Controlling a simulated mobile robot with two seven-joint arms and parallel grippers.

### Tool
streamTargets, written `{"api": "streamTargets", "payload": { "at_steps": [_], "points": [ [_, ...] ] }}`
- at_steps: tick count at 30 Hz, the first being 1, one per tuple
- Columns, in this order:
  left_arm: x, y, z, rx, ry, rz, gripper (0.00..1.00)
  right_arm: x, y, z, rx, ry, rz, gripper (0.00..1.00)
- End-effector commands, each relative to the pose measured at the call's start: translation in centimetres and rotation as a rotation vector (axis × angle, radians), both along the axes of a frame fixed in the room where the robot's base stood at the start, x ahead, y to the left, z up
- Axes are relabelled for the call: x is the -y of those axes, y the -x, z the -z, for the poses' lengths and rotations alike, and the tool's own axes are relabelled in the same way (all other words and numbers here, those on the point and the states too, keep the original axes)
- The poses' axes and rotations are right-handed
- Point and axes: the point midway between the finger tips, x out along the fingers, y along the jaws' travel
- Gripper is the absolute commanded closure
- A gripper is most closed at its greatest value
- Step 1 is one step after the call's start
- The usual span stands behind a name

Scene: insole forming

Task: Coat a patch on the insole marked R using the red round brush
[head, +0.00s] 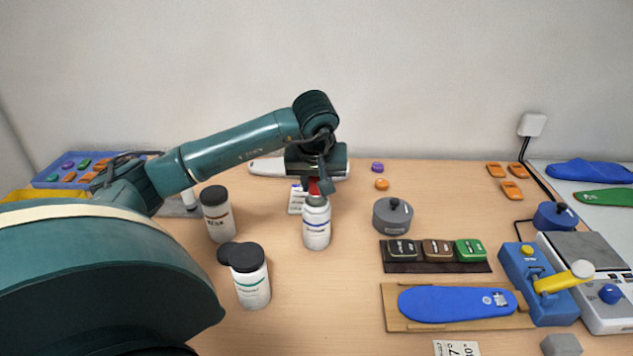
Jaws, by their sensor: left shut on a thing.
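A blue insole (440,303) lies on a wooden board (390,318) at the front right; a small pale label is on its right end, too small to read. My left gripper (316,181) is shut on a red piece (314,187), which looks like the red brush's handle. It is right over the mouth of an open white bottle (316,228) with a blue-striped label. The brush's lower end is hidden, seemingly inside the bottle. My right gripper is not in view.
A grey lidded pot (392,216) and a dark tray (434,267) of small blocks lie right. A blue device (537,285) with a yellow handle adjoins the board. The table's middle front is clear.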

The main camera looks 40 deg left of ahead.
Motion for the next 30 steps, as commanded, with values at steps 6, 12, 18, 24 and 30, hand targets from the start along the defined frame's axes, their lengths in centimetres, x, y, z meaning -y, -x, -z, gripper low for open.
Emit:
{"api": "streamTargets", "payload": {
  "at_steps": [6,12,18,24,30],
  "points": [
    [0.0,0.0,-2.4,0.004,0.000,0.000,0.93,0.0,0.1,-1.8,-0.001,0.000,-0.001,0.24],
    [-0.1,0.0,-4.0,0.005,-0.001,-0.001,0.93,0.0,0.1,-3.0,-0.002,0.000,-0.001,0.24],
    [-0.1,-0.1,-5.6,0.006,-0.001,-0.001,0.93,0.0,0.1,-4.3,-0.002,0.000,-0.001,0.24],
    [0.0,0.0,-5.8,0.004,0.000,0.000,0.93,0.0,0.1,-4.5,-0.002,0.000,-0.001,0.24],
    [0.0,-0.1,-5.8,0.004,-0.001,0.000,0.93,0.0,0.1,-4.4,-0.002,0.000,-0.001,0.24]
  ]
}}
